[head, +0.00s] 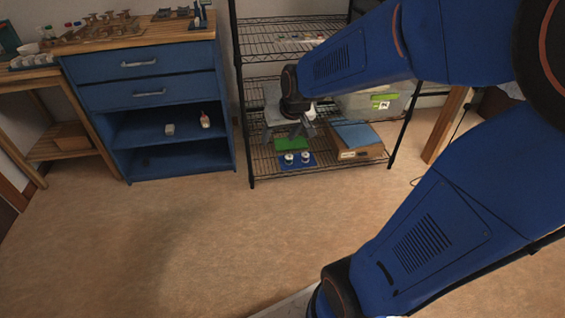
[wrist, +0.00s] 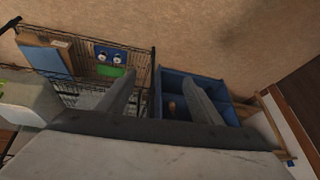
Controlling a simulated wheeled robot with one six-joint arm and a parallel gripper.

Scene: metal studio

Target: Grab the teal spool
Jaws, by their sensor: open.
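I cannot make out a teal spool in either view. Two small white round items with dark centres (head: 296,158) sit on a blue mat (head: 284,165) on the low shelf of a black wire rack; they also show in the wrist view (wrist: 109,58). My gripper (head: 303,127) is in front of the rack in the head view, above a green mat (head: 291,144). In the wrist view my gripper (wrist: 162,76) has its two fingers spread wide with nothing between them. The arm hides part of the rack.
The wire rack (head: 250,135) also holds a box with a blue top (head: 355,137) and a clear bin (head: 360,104). Left of it stands a blue cabinet (head: 150,95) with a pinkish bottle (head: 205,120) and a pale item (head: 169,129) inside. The floor in front is clear.

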